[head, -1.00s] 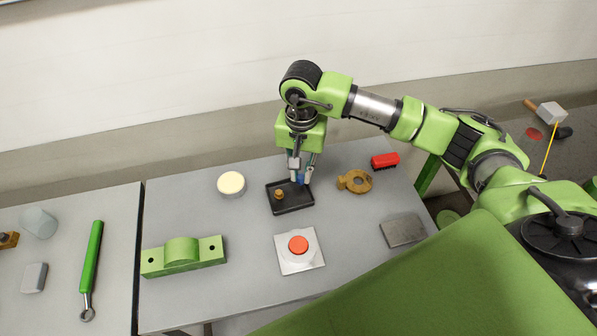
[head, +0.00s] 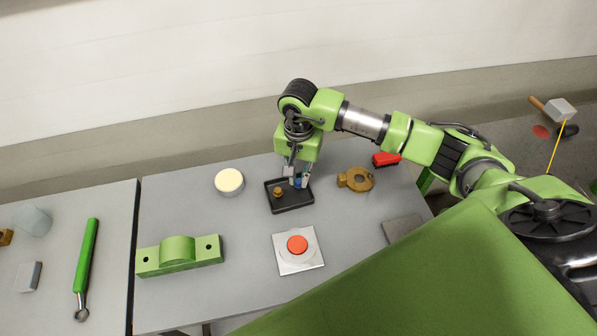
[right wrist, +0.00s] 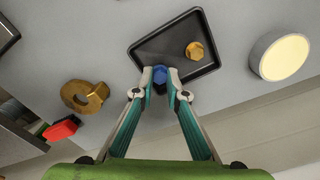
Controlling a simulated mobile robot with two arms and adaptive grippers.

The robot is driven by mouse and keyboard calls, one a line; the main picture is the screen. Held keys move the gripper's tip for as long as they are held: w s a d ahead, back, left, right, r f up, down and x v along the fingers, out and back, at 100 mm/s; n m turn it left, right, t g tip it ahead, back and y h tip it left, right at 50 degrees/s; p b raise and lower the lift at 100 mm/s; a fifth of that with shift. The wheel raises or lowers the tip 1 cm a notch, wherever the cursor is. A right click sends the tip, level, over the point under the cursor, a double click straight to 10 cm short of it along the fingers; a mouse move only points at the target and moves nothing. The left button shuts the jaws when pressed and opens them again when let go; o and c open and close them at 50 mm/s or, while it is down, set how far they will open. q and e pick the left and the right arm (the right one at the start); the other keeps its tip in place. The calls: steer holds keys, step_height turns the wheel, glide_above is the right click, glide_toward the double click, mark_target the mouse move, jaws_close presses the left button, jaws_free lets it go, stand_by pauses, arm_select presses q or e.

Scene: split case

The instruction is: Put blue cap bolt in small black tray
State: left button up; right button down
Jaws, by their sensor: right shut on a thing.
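The blue cap bolt (right wrist: 159,75) is between the fingertips of my right gripper (right wrist: 160,85), which is shut on it. In the head view my right gripper (head: 297,177) points down at the far right part of the small black tray (head: 290,207), and a bit of blue (head: 298,183) shows between the fingers. In the right wrist view the bolt appears over the near edge of the black tray (right wrist: 150,56); I cannot tell whether it touches the tray. A brass bolt (head: 278,191) stands in the tray. My left gripper is not in view.
A cream-topped round tin (head: 229,182) is left of the tray. A brass ring piece (head: 356,179) and a red block (head: 385,159) are to its right. A red button on a white plate (head: 297,262) is in front, and a green bracket (head: 179,257) is front left.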

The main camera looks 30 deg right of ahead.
steer(key=shift+f, duration=0.35)
steer(key=shift+f+b, duration=0.65)
steer(key=shift+b, duration=0.05)
steer(key=c, duration=1.9)
jaws_free()
